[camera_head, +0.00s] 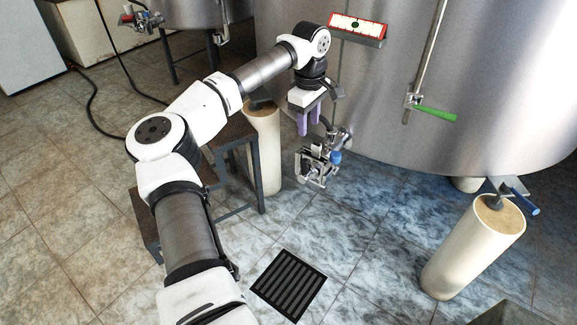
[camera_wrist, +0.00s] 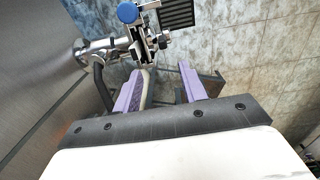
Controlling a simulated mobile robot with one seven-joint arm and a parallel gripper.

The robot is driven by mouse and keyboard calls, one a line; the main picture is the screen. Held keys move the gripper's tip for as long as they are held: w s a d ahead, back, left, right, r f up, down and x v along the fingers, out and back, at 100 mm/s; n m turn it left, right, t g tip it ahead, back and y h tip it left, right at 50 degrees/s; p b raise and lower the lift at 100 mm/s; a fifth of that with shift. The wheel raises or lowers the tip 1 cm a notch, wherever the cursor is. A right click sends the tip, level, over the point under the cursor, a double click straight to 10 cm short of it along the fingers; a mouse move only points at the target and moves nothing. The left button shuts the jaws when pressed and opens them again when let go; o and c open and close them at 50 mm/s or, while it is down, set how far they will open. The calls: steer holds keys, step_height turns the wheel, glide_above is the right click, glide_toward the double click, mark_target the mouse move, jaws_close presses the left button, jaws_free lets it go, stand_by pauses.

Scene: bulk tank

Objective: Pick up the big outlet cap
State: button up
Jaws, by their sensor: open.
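A shiny metal outlet valve (camera_head: 318,166) with a blue knob (camera_head: 336,157) sticks out low from the big steel tank (camera_head: 460,90). The big outlet cap seems to be part of the metal at its free end, but I cannot clearly tell it apart. The valve (camera_wrist: 103,50) also shows in the wrist view, upper left, beyond the fingertips, with its blue knob (camera_wrist: 127,13) at the top. My gripper (camera_head: 309,128) has two purple fingers pointing down, just above and left of the valve in the head view. My gripper (camera_wrist: 161,75) is open and nothing shows between its fingers.
A dark metal step (camera_head: 232,130) and a cream cylinder (camera_head: 264,150) stand left of the valve. Another cream cylinder (camera_head: 474,247) stands at the right. A floor drain grate (camera_head: 289,284) lies in front. A green-handled lever (camera_head: 435,114) hangs on the tank. Tiled floor between is clear.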

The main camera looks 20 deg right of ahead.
mark_target(305, 159)
step_height(305, 159, down, 14)
steer(key=shift+w+a+r+p, duration=0.1)
steer(key=shift+w+p, duration=0.05)
steer(key=shift+p, duration=0.95)
jaws_close()
